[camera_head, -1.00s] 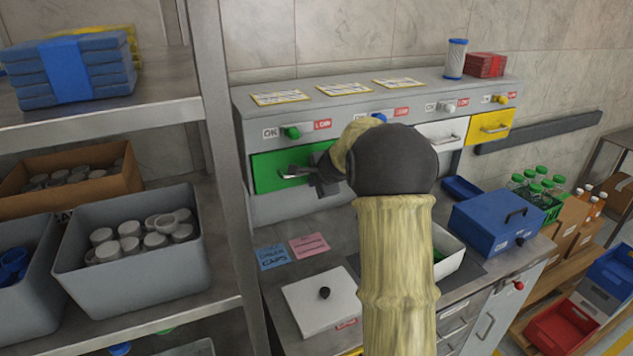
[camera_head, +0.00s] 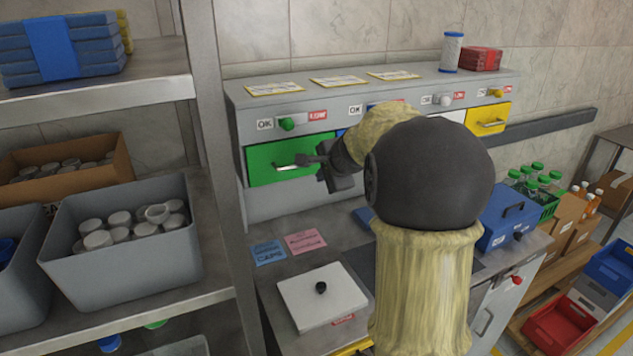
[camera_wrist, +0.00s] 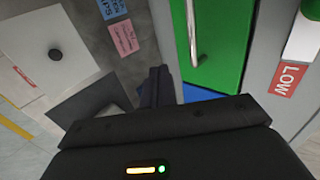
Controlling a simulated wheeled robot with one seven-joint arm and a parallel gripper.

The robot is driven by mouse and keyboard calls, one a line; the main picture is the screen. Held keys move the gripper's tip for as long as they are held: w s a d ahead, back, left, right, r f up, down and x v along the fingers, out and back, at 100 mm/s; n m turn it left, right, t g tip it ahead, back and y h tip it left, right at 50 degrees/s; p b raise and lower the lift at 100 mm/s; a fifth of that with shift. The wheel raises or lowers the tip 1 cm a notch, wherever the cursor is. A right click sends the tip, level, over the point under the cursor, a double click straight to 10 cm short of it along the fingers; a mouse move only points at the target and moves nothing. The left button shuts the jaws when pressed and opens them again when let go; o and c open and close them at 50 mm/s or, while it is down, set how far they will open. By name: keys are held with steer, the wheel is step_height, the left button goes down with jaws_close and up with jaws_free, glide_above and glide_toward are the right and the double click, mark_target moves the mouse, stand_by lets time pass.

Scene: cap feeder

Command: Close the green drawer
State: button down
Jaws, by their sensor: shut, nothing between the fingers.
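The green drawer (camera_head: 262,161) sits at the left end of the grey cap feeder (camera_head: 238,120). Its front looks close to the cabinet face; I cannot tell whether a gap is left. Its pale bar handle (camera_head: 287,168) is on the front. My gripper (camera_head: 304,160) is shut and empty, at the right part of the green front by the handle. Contact is unclear, and my arm hides part of the feeder to the right. In the wrist view the green front (camera_wrist: 222,42) and handle (camera_wrist: 193,32) lie beyond my dark fingers (camera_wrist: 155,86).
A shelf post (camera_head: 210,120) stands close on the left, with a grey bin of caps (camera_head: 120,275) on the shelf. A white lidded box (camera_head: 322,300) and a blue box (camera_head: 508,218) stand on the counter. The yellow drawer (camera_head: 488,118) is at the right end.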

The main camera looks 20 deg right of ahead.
steer(key=shift+v, duration=1.9)
steer(key=shift+w+f, duration=0.1)
steer(key=s+a+f+n+g, duration=0.3)
steer(key=s+a+f+n, duration=0.4)
steer(key=s, duration=0.5)
steer(key=s+a+f+n+g, duration=0.3)
steer(key=s+a+f+n, duration=0.4)
steer(key=s+f+n, duration=0.3)
step_height(320, 180, down, 2)
steer(key=shift+s+f+n+g, duration=0.1)
steer(key=shift+s+n+g, duration=0.25)
steer(key=shift+s, duration=0.75)
steer(key=shift+w, duration=0.1)
